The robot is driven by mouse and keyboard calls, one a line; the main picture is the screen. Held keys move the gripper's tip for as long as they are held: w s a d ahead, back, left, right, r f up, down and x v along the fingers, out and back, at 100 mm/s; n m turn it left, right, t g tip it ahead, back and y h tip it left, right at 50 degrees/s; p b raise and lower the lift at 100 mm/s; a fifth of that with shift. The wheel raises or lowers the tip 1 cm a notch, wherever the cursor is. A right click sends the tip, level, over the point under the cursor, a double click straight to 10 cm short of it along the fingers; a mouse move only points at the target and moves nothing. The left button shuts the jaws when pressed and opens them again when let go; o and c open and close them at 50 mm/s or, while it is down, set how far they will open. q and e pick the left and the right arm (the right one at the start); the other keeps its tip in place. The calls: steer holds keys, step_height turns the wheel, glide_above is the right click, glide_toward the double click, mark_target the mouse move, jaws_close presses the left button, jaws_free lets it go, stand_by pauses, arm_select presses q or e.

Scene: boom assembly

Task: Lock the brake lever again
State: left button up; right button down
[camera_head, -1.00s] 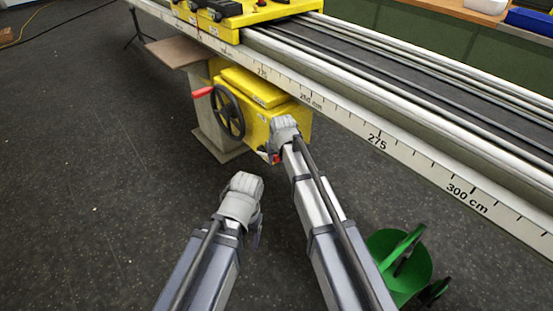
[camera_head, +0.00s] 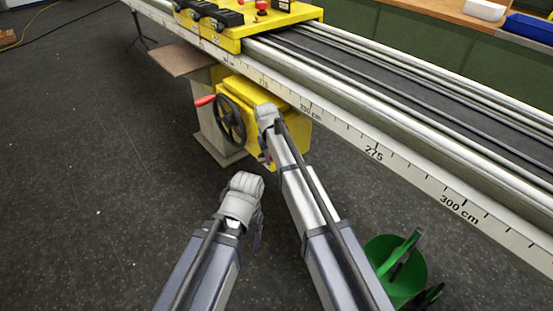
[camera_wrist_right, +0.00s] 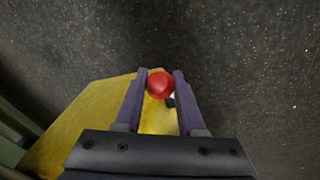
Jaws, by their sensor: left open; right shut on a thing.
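The brake lever's red ball knob (camera_wrist_right: 160,85) sits between the two purple fingers of my right gripper (camera_wrist_right: 161,75) in the right wrist view. The gripper is shut on it. In the head view my right gripper (camera_head: 265,155) is at the front of the yellow housing (camera_head: 262,93), right of the black handwheel, and hides the lever. A dark and white bit beside the knob may be the lever's rod. My left gripper (camera_head: 257,235) is open and empty, low over the floor, apart from the machine.
The black handwheel (camera_head: 230,119) with a red handle (camera_head: 205,101) stands left of my right gripper. The long rail with a cm scale (camera_head: 375,152) runs above the housing. A green bucket-like object (camera_head: 405,270) is at lower right. The floor at left is clear.

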steer(key=shift+w+a+r+g+h+p, duration=0.2)
steer(key=shift+w+a+r+g+h, duration=0.15)
steer(key=shift+w+r+g, duration=0.15)
steer(key=shift+w+a+r+g+h+p, duration=0.15)
steer(key=shift+w+a+r+g+h, duration=0.1)
steer(key=shift+w+r+g+h, duration=0.15)
arm_select(q)
steer(key=shift+r, duration=0.85)
arm_select(e)
steer(key=c, duration=0.5)
jaws_free()
steer(key=shift+s, duration=0.1)
arm_select(q)
steer(key=shift+r, duration=0.15)
arm_select(e)
steer(key=shift+r, duration=0.15)
arm_select(q)
step_height(320, 180, up, 7)
steer(key=p, duration=0.7)
steer(key=shift+r+p, duration=0.15)
steer(key=shift+p, duration=0.15)
arm_select(e)
steer(key=v, duration=0.7)
steer(key=shift+r, duration=0.25)
steer(key=shift+a, duration=0.1)
